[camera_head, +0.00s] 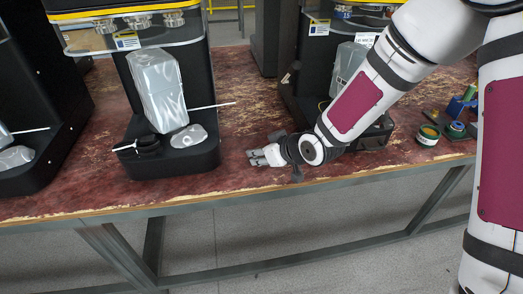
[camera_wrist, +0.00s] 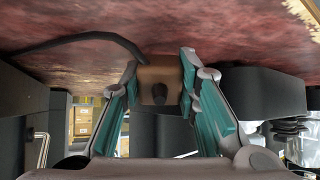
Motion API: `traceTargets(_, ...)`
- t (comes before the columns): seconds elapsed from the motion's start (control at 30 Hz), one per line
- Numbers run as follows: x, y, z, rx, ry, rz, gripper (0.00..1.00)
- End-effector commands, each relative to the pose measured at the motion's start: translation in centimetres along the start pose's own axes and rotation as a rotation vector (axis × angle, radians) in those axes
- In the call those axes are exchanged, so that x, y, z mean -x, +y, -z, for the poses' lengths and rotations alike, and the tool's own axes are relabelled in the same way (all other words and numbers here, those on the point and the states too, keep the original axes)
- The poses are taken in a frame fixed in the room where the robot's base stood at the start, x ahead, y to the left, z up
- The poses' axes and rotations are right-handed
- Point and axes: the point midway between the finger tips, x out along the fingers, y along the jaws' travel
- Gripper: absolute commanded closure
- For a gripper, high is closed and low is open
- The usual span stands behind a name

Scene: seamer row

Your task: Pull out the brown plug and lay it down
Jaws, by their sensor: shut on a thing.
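My gripper (camera_head: 256,158) is low over the table's front part in the head view, its fingers pointing left, to the right of a black machine base. In the wrist view my gripper (camera_wrist: 160,80) has its teal-padded fingers shut on the brown plug (camera_wrist: 158,73), a small brown block with a dark round stub facing the camera. A black cord (camera_wrist: 85,38) runs from the left up to the plug. The plug cannot be made out in the head view. Whether its far side touches a socket or the table is hidden.
The worn red table (camera_head: 240,118) carries black seamer machines; the nearest (camera_head: 170,155) stands left of my gripper, another (camera_head: 300,95) behind it. A green-and-yellow tin (camera_head: 428,135) and small tools lie at the right. Bare tabletop shows between the machines.

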Motion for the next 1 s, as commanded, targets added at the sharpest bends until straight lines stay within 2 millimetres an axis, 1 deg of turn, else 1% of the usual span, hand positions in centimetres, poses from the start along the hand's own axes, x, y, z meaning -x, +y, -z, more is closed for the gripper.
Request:
traceTargets(0.03,-0.4,0.0,-0.4,0.0,0.0,0.0,1.0)
traceTargets(0.1,-0.5,0.0,-0.6,0.0,0.001,0.0,1.0)
traceTargets(0.4,-0.5,0.0,-0.6,0.0,0.001,0.0,1.0)
traceTargets(0.43,-0.5,0.0,-0.6,0.0,0.001,0.0,0.67)
traceTargets(0.47,-0.5,0.0,-0.6,0.0,0.001,0.0,0.6)
traceTargets(0.5,-0.5,0.0,-0.6,-0.001,0.001,0.0,0.51)
traceTargets(0.53,-0.5,0.0,-0.6,0.0,0.001,0.0,0.48)
traceTargets(0.87,-0.4,0.0,-0.6,-0.001,0.001,-0.001,0.48)
traceTargets(0.97,0.3,0.1,-0.6,-0.001,0.001,-0.001,0.48)
traceTargets(1.0,0.8,0.1,-0.6,-0.002,0.002,-0.003,0.48)
